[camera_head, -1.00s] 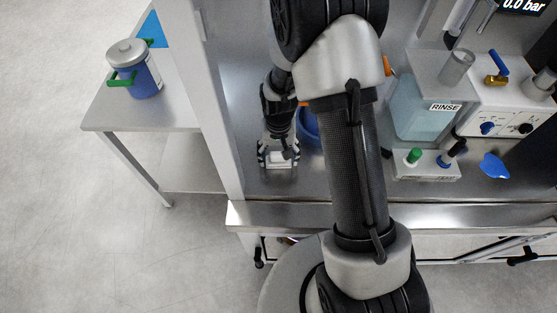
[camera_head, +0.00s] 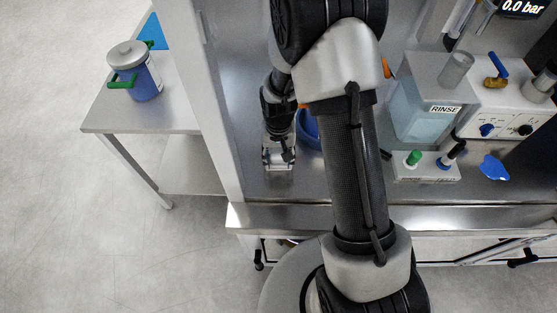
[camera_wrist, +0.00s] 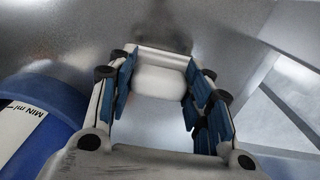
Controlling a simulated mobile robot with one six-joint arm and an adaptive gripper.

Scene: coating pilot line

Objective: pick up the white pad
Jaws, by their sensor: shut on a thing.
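The white pad (camera_wrist: 160,80) shows in the wrist view between the tips of my two fingers, over the grey metal bench top. My gripper (camera_wrist: 158,88) is shut on it, with a blue-lined finger along each side. In the head view my gripper (camera_head: 279,161) points down at the bench, near its front left corner. The pad is mostly hidden by the fingers there. I cannot tell whether it still touches the bench.
A blue container (camera_head: 309,130) stands close to the right of my gripper, partly behind my arm. A RINSE tank (camera_head: 421,110) and a small block with bottles (camera_head: 426,165) are further right. A white post (camera_head: 212,100) rises to the left. Bare bench lies in front.

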